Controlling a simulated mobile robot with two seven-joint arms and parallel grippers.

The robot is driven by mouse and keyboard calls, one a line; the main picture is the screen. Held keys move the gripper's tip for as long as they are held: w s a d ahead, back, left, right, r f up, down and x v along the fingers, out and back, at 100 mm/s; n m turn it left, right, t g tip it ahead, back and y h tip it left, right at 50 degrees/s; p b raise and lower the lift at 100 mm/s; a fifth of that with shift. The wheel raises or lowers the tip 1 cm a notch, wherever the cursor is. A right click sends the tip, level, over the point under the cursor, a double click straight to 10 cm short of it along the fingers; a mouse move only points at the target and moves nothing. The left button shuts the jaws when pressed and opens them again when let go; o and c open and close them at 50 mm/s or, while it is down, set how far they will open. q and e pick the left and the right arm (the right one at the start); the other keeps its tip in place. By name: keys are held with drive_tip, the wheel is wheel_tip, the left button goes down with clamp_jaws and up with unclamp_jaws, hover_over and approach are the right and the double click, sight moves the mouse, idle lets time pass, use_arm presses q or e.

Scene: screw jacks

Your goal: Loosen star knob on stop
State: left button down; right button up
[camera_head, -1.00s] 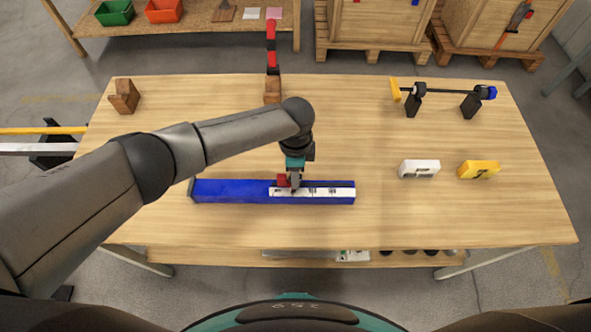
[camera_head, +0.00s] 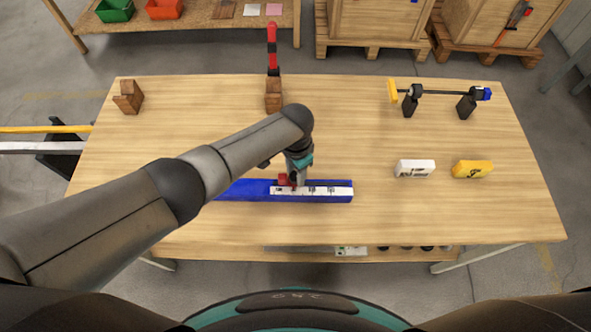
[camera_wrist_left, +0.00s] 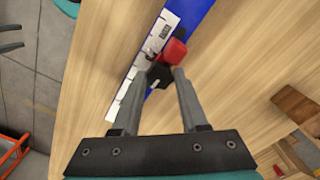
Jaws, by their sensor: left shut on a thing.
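A blue rail (camera_head: 244,190) with a white scale strip (camera_head: 330,191) lies lengthwise near the front of the table. The red stop (camera_head: 282,180) sits on the rail by the left end of the scale; it also shows in the left wrist view (camera_wrist_left: 174,51). The black star knob (camera_wrist_left: 158,76) is on the near side of the stop in that view. My left gripper (camera_head: 294,181) is at the stop from above. Its fingertips (camera_wrist_left: 164,73) are shut on the black knob, partly hiding it. My right gripper is not in view.
A white block (camera_head: 415,169) and a yellow block (camera_head: 472,169) lie to the right. A bar on black stands (camera_head: 440,92) is at the back right. Wooden blocks (camera_head: 273,96) stand at the back. The table's right front is clear.

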sight(295, 176)
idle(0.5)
use_arm(q)
drive_tip(key=shift+c, duration=2.1)
unclamp_jaws()
drive_tip(key=shift+r, duration=0.1)
wheel_tip(295, 176, up, 15)
drive_tip(key=p, duration=0.3)
